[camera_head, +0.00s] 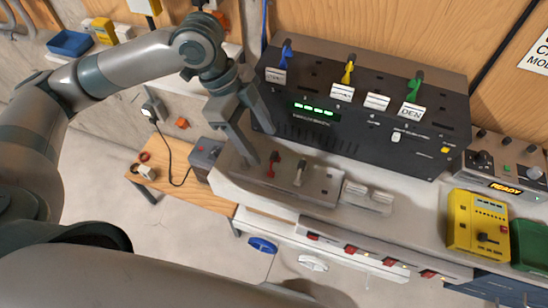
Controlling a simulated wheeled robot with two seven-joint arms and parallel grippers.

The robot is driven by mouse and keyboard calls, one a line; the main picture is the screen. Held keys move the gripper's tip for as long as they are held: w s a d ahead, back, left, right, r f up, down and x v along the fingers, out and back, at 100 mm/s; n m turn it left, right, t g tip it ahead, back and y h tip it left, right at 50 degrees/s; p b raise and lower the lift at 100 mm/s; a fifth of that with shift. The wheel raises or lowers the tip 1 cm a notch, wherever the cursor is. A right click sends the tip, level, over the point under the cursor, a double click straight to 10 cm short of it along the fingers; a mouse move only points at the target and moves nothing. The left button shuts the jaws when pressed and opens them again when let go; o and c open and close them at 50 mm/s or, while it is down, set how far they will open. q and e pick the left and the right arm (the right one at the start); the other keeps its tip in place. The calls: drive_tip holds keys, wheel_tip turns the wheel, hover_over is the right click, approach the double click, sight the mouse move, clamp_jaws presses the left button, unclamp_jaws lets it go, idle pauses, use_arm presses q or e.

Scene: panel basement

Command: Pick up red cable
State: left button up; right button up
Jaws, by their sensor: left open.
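The red cable (273,162) shows as a small upright red plug in a grey holder (322,183) on the bench. A similar white plug (299,173) stands just right of it. My left gripper (261,146) points down over the bench, open, with its fingertips just above and left of the red plug. No contact with the plug is clear, and nothing shows between the fingers. My right gripper is not in view.
A black panel (330,135) with blue (286,50), yellow (348,70) and green (415,87) plugs stands behind the holder. A grey box (204,158) is close on the left. A yellow device (478,224) stands at the right.

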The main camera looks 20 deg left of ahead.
sight(273, 155)
use_arm(q)
drive_tip(key=shift+d+f, duration=0.1)
drive_tip(key=shift+f, duration=0.15)
drive_tip(key=shift+d, duration=0.1)
drive_tip(key=shift+d+f+p, duration=0.2)
drive_tip(key=shift+d+p, duration=0.05)
drive_tip(key=shift+p, duration=0.1)
drive_tip(key=d+f+p, duration=0.1)
drive_tip(key=d+f, duration=0.1)
drive_tip(key=f, duration=0.1)
drive_tip(key=shift+s+d+p, duration=0.1)
drive_tip(key=shift+d+p, duration=0.1)
drive_tip(key=shift+p, duration=0.2)
drive_tip(key=shift+d+f, duration=0.1)
drive_tip(key=shift+f, duration=0.35)
drive_tip(key=shift+c, duration=0.4)
drive_tip(key=c, duration=0.9)
